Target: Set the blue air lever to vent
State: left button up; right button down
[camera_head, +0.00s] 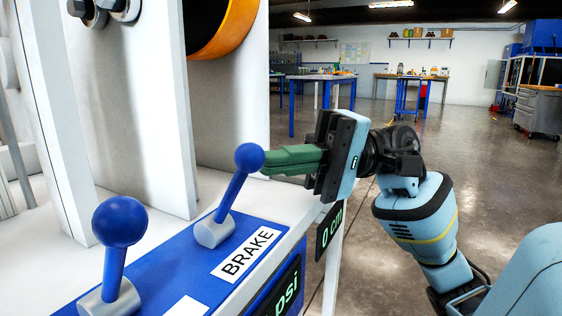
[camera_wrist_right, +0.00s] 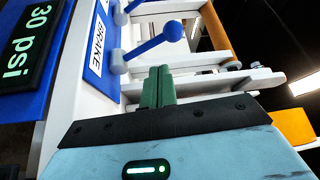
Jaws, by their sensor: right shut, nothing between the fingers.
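Two blue ball-topped levers stand on a blue panel (camera_head: 165,260). The near lever (camera_head: 120,222) leans slightly to the right at the lower left; its label is cut off, so I cannot read whether it is the air lever. The farther lever (camera_head: 249,157) stands beside the BRAKE label (camera_head: 245,253) and tilts up to the right. My right gripper (camera_head: 266,165) is shut and empty, its green fingertips close to the farther knob. In the right wrist view, the fingers (camera_wrist_right: 159,84) are below a blue knob (camera_wrist_right: 172,31), with a gap between. My left gripper is out of view.
A psi display (camera_head: 288,285) on the panel's front reads 30 psi in the wrist view (camera_wrist_right: 25,42). A "0 cm" display (camera_head: 329,230) hangs at the right end. White upright plates stand behind the levers. Open floor lies to the right.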

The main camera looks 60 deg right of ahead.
aim_at(119, 222)
jog(key=k+l, duration=0.1)
jog(key=l, duration=0.3)
jog(key=k+l, duration=0.15)
jog(key=l, duration=0.25)
jog(key=k+l, duration=0.1)
jog(key=l, duration=0.3)
jog(key=k+l, duration=0.1)
jog(key=l, duration=0.3)
